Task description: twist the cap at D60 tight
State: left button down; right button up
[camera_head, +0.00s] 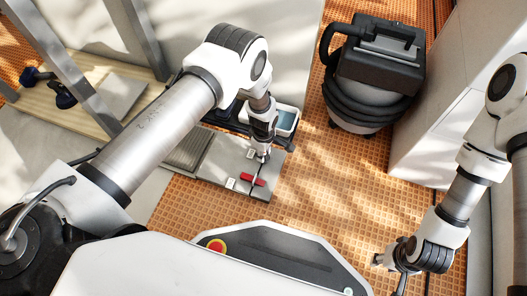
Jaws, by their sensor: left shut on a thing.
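My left gripper (262,157) points down at the right part of a grey tile surface (219,163). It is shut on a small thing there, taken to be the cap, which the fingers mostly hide. No D60 label is readable. A red piece (253,179) lies on the tiles just below the gripper, with a thin dark piece beside it. A small white piece (230,183) is to its left. My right gripper (388,270) hangs at the lower right over the orange floor, away from the tiles; its fingers are too small to judge.
A tray with a light-blue inside (286,121) stands behind the tiles. A black and grey vacuum (375,75) with a coiled hose is on the orange waffled floor (320,190). A wooden board (62,100) with dark blue tools lies at the left. A white cabinet (440,125) stands right.

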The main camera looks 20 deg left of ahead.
pick_arm(q)
jog(key=m, duration=0.4)
jog(key=shift+m+p, duration=0.35)
jog(key=shift+m, duration=0.05)
jog(key=m+p, duration=0.1)
jog(key=m, duration=0.3)
jog(key=m+p, duration=0.1)
jog(key=m, duration=0.4)
jog(key=shift+d, duration=0.1)
jog(key=m+p, duration=0.1)
jog(key=m, duration=0.2)
jog(key=shift+m, duration=0.3)
jog(key=m, duration=0.3)
jog(key=shift+m, duration=0.3)
jog(key=m+p, duration=0.1)
jog(key=m, duration=0.3)
jog(key=shift+d+m, duration=0.1)
jog(key=shift+m, duration=0.2)
jog(key=m, duration=0.4)
jog(key=shift+m+p, duration=0.3)
jog(key=shift+p, duration=0.1)
jog(key=shift+m, duration=1.8)
